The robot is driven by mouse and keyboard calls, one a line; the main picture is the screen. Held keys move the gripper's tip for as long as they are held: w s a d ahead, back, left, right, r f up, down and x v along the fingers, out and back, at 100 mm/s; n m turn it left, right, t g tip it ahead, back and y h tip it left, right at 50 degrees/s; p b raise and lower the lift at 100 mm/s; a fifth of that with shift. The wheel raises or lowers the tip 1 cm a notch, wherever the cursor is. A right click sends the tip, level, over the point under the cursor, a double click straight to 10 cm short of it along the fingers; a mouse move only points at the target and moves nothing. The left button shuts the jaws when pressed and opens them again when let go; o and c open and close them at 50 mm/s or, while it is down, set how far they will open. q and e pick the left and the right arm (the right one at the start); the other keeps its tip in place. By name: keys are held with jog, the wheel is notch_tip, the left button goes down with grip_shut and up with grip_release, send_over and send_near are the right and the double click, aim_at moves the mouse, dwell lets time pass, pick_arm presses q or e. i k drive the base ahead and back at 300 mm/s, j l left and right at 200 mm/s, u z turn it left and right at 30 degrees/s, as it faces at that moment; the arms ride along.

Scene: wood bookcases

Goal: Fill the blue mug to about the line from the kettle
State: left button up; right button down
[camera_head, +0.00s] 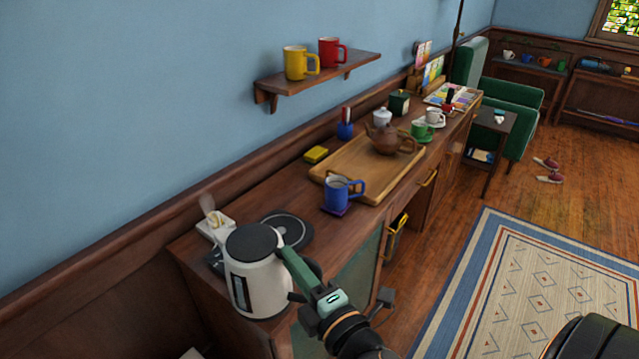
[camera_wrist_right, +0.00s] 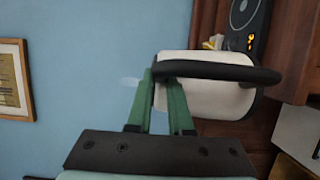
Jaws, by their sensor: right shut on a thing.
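The white kettle (camera_head: 262,285) with a black lid is at the near end of the desk, roughly upright. My right gripper (camera_head: 287,258) is shut on its black handle. In the right wrist view the green fingers (camera_wrist_right: 164,88) close around the handle (camera_wrist_right: 225,72), with the kettle's white body (camera_wrist_right: 205,100) behind. I cannot tell whether the kettle's bottom is clear of the desk. The blue mug (camera_head: 338,194) stands upright on a purple coaster (camera_head: 338,211), beyond the kettle and apart from it. Its fill level and line are not readable. My left gripper is out of view.
A black round plate (camera_head: 286,231) lies behind the kettle, near a white socket block (camera_head: 215,225). A wooden tray (camera_head: 350,163) with a brown teapot (camera_head: 388,140) is beyond the mug. A shelf (camera_head: 320,77) holds yellow and red mugs.

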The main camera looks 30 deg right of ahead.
aim_at(337, 198)
jog(key=l+u, duration=0.4)
jog(key=u, duration=0.15)
jog(key=k+l+u, duration=0.3)
jog(key=l, duration=0.2)
jog(key=k+l+u, duration=0.1)
jog(key=l, duration=0.25)
jog(key=k+l, duration=0.15)
jog(key=l, duration=0.2)
jog(key=k+l+u, duration=0.15)
jog(key=l, duration=0.25)
jog(key=k+l, duration=0.15)
jog(key=l, duration=0.2)
jog(key=k+l, duration=0.35)
jog(key=l, duration=0.3)
